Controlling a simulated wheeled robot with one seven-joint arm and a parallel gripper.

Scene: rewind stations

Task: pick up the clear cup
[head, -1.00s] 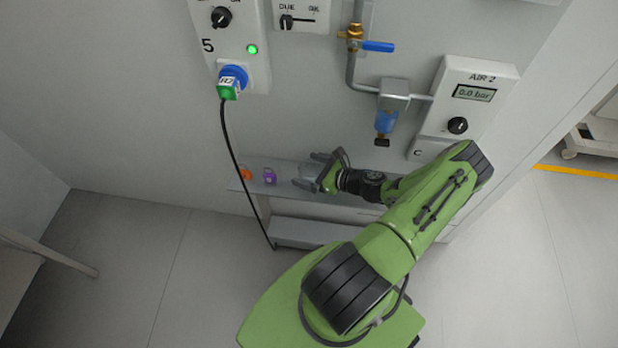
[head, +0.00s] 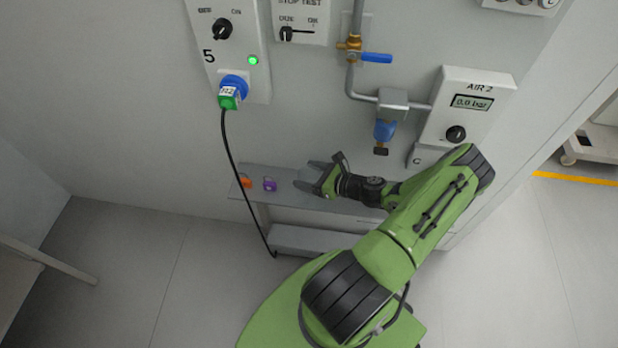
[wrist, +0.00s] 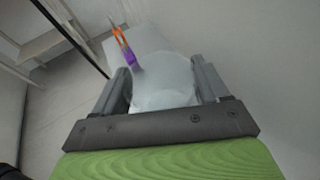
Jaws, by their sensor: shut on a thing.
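The clear cup (wrist: 165,88) is a pale see-through cup between the two dark fingers of my gripper (wrist: 163,85) in the wrist view. A finger lies against each side of it, and my gripper is shut on it. In the head view my gripper (head: 308,178) is over the wall shelf, pointing left. There the cup is faint and mostly lost against the grey. I cannot tell whether it touches the shelf.
The narrow shelf (head: 345,206) carries a purple item (head: 269,184) and an orange item (head: 246,182) to the left of my gripper. A black cable (head: 229,150) hangs from a blue-green plug (head: 231,92). A blue filter bowl (head: 384,131) hangs above my wrist.

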